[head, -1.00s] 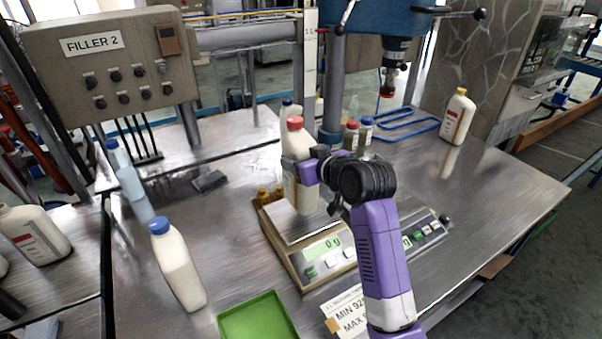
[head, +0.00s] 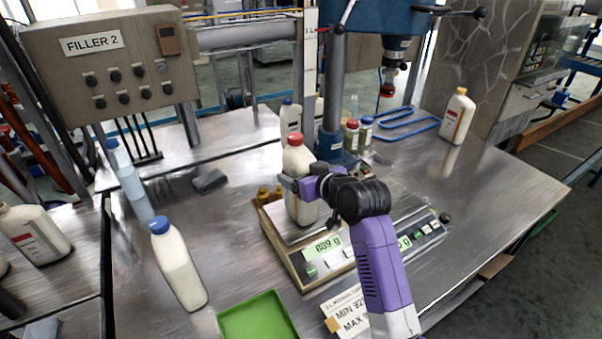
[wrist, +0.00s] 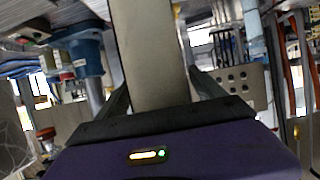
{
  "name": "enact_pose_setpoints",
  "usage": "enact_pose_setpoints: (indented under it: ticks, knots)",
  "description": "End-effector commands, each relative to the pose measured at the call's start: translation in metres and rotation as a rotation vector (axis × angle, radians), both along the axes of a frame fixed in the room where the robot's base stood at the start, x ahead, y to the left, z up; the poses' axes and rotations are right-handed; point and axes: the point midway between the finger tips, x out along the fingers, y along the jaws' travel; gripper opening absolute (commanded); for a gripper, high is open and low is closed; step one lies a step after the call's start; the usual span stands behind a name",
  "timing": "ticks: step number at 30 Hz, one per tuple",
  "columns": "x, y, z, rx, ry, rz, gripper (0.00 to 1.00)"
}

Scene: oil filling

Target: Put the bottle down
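A cream bottle with a red cap (head: 297,160) stands upright on the plate of the left weighing scale (head: 292,235). That scale's display shows a three-digit reading in grams, roughly 889, hard to read exactly. My gripper (head: 296,184) is around the bottle's upper body from the right. In the wrist view the bottle (wrist: 152,55) fills the space between the two fingers (wrist: 157,85), whose tips appear to touch its sides. The bottle's cap and base are outside the wrist view.
A blue-capped bottle (head: 178,265) and a green tray (head: 258,318) are at the front left. A second scale (head: 425,232) is partly behind my arm. A yellow-capped bottle (head: 457,117) stands at the back right.

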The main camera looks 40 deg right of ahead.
Motion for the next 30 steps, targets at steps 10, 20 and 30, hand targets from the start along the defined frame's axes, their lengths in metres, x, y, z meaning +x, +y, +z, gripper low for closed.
enact_pose_setpoints:
  ticks: [10, 20, 30]
  knots:
    - [-0.003, 0.001, 0.004, -0.001, -0.001, -0.001, 0.78]
    - [-0.055, 0.015, 0.026, -0.003, -0.001, -0.001, 0.78]
    - [-0.101, 0.028, 0.046, -0.002, -0.001, -0.001, 0.78]
